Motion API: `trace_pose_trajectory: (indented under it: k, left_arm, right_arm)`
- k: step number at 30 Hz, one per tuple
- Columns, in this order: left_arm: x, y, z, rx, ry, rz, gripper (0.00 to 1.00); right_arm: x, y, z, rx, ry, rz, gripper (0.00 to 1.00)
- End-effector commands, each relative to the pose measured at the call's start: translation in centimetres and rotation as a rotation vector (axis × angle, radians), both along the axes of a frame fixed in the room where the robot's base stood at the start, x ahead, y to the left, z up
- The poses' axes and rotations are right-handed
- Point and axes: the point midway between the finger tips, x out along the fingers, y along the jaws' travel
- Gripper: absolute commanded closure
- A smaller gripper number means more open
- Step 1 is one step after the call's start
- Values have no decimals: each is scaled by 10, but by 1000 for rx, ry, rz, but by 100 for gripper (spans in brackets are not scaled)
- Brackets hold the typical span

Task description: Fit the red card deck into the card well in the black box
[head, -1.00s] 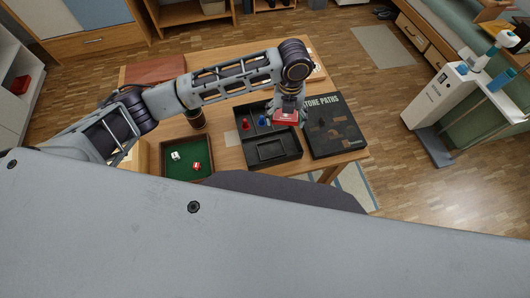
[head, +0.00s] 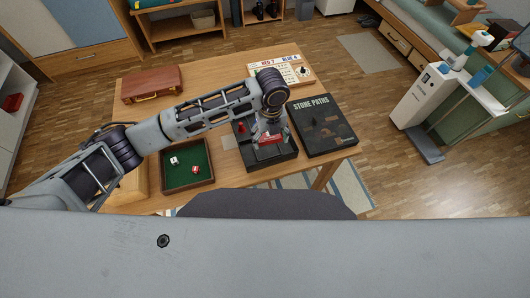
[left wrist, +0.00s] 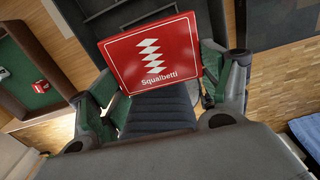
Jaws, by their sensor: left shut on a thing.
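The red card deck (head: 270,138) is held in my left gripper (head: 269,131), over the black box (head: 262,163) in the head view. In the left wrist view the deck (left wrist: 150,50) shows its red face with white diamonds and the word "Squalbetti". The left gripper's fingers (left wrist: 160,92) are shut on it from both sides, and it looks tilted relative to the box. The deck and gripper cover most of the card well, so I cannot tell whether the deck touches the box. A red piece (head: 241,127) shows in the box's left part. My right gripper is not in view.
The black "Stone Paths" lid (head: 322,128) lies right of the box. A green-lined dice tray (head: 163,183) stands to the left. A scoreboard (head: 295,68) and a brown case (head: 152,84) lie farther back. The table between case and tray is partly behind my arm.

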Motion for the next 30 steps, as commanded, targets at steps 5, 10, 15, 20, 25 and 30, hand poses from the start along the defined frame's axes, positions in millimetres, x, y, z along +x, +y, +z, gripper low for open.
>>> trace_pose_trajectory:
  k: [5, 10, 15, 20, 25, 30]
  left_arm:
    - [1, 1, 0, 0, 0, 47, 47]
    - [1, 1, 0, 0, 0, 77, 47]
    - [1, 1, 0, 0, 0, 83, 47]
    - [1, 1, 0, 0, 0, 82, 47]
    - [0, 1, -6, 0, 1, 83, 47]
    - [0, 1, -26, 1, 3, 83, 47]
  right_arm:
    - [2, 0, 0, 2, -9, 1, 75]
    - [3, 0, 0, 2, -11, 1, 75]
    - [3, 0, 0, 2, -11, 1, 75]
    - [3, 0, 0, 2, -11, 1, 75]
    - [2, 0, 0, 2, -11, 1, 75]
    - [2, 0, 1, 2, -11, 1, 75]
